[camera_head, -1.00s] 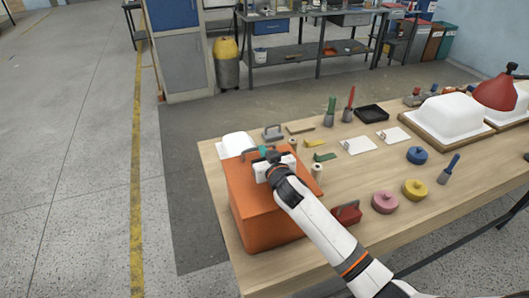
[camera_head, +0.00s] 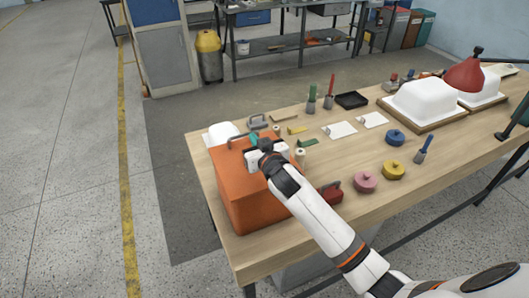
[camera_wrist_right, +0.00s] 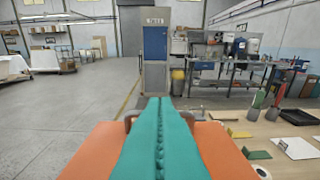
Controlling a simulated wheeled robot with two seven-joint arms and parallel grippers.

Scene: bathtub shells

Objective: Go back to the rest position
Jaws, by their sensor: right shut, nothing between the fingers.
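My right gripper (camera_head: 256,141) is over the top of an orange box (camera_head: 246,200) at the near left end of the wooden table. Its teal fingers (camera_wrist_right: 160,135) are pressed together in the right wrist view, with nothing between them. The orange box top (camera_wrist_right: 222,148) lies below and beside the fingers there. A grey handle on the box shows partly behind the fingers. I cannot tell whether the gripper touches the box. My left gripper is in neither view.
The wooden table (camera_head: 440,168) holds a red item (camera_head: 328,194) beside the box, pink (camera_head: 366,182), yellow (camera_head: 393,170) and blue (camera_head: 395,138) round pieces, brushes and white tub shells (camera_head: 425,97). Open floor (camera_head: 60,190) lies to the left.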

